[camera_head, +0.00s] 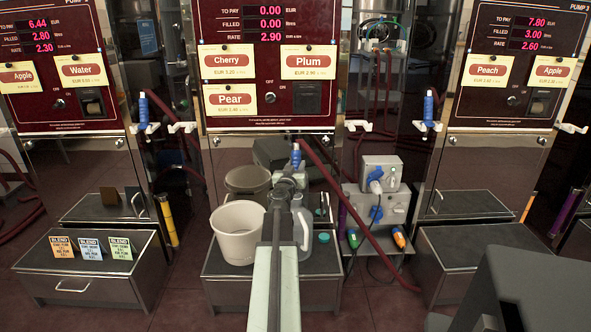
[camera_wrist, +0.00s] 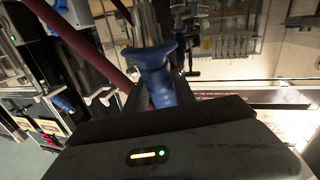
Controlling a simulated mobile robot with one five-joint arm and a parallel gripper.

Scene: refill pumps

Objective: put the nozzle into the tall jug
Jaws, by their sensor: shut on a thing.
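The blue nozzle (camera_head: 296,155) is held upright in my gripper (camera_head: 292,178), in front of the middle pump. In the wrist view the nozzle (camera_wrist: 158,78) stands between the jaws, with its metal spout running up to the top edge. A dark red hose (camera_head: 345,207) joins near the nozzle and slopes down to the right. A pale jug with a handle (camera_head: 304,232), which looks like the tall jug, stands on the middle plinth behind my arm. My arm hides much of it, and its opening is not clear. The nozzle appears above and apart from the jug.
A white bucket (camera_head: 237,232) stands left of the jug, with a grey-brown bucket (camera_head: 247,181) behind it. A grey box with blue plugs (camera_head: 381,190) stands to the right. The left plinth (camera_head: 95,282) holds several blend cards. Other blue nozzles hang on neighbouring pumps.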

